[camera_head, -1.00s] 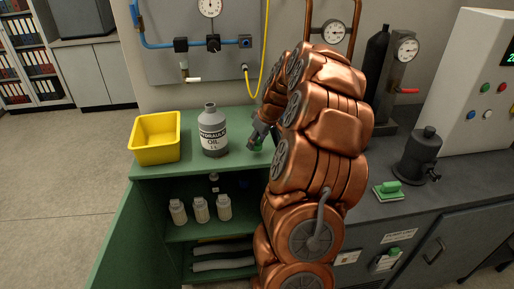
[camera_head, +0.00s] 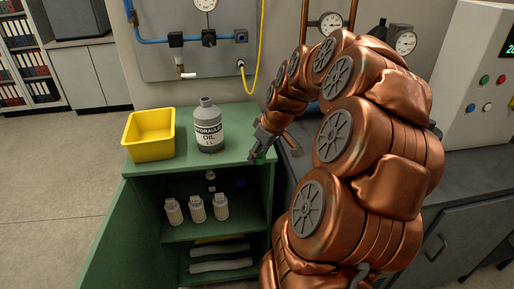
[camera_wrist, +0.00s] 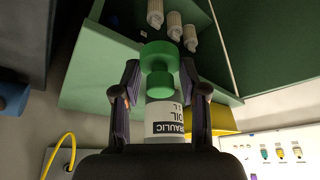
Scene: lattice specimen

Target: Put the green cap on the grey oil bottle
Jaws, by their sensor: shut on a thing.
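The grey oil bottle (camera_head: 208,132) stands upright and uncapped on the green cabinet top, with a white hydraulic oil label. It also shows upside down in the wrist view (camera_wrist: 166,128), beyond my fingers. My gripper (camera_head: 257,154) is to the right of the bottle and apart from it, near the cabinet's front right edge. It is shut on the green cap (camera_wrist: 159,57), which sits between the fingertips in the wrist view. In the head view the cap (camera_head: 260,158) is small and partly hidden by my fingers.
A yellow bin (camera_head: 149,136) stands left of the bottle. Below, the open green cabinet (camera_head: 150,222) holds several small white bottles (camera_head: 197,209). A wall panel (camera_head: 200,50) with blue pipe and yellow hose is behind. The cabinet top in front of the bottle is clear.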

